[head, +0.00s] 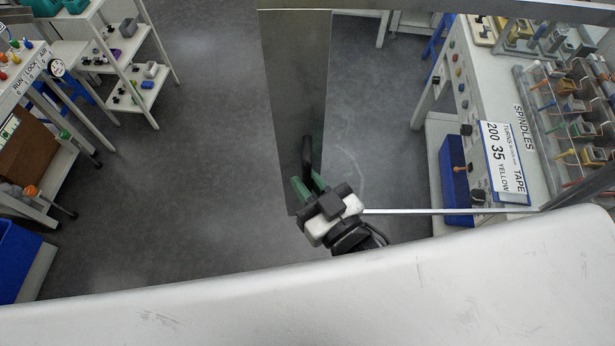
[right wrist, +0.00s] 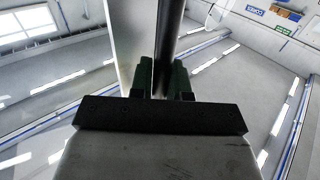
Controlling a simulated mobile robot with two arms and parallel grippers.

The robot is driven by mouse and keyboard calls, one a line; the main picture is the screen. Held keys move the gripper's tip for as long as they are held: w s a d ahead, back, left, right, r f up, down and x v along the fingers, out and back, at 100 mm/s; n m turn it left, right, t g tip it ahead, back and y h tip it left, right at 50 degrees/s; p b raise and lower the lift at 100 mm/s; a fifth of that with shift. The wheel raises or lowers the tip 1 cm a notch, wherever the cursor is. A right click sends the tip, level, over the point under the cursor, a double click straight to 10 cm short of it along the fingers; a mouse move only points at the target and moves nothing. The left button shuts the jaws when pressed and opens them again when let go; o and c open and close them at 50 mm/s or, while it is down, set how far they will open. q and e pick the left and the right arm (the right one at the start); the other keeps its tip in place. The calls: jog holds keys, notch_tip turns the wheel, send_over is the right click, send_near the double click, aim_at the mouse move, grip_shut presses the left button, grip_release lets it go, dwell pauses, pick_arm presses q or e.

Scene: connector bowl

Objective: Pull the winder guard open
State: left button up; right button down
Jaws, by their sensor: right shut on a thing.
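The winder guard (head: 296,75) is a tall, grey, see-through panel in the middle of the head view. It stands out over the floor, left of the winder bench. A black bar handle (head: 307,152) is on its lower part. My right gripper (head: 310,187) has its green fingers around this handle and is shut on it. In the right wrist view, the dark handle (right wrist: 168,40) runs up between the two green fingers (right wrist: 165,78), with the pale panel (right wrist: 135,40) beside it. My left gripper is not in view.
The winder bench (head: 475,90) stands at right with a row of spindles (head: 580,125) and a sign card (head: 503,160). A thin metal bar (head: 450,211) runs between the gripper and bench. Shelves (head: 125,70) and another bench stand at left. The floor (head: 205,150) between is clear.

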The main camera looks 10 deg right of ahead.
jog(key=c, duration=1.1)
grip_release()
jog(key=shift+s+d+f, duration=0.1)
jog(key=shift+s, duration=0.2)
jog(key=b+v, duration=0.3)
jog(key=v, duration=0.7)
jog(key=shift+d, duration=0.1)
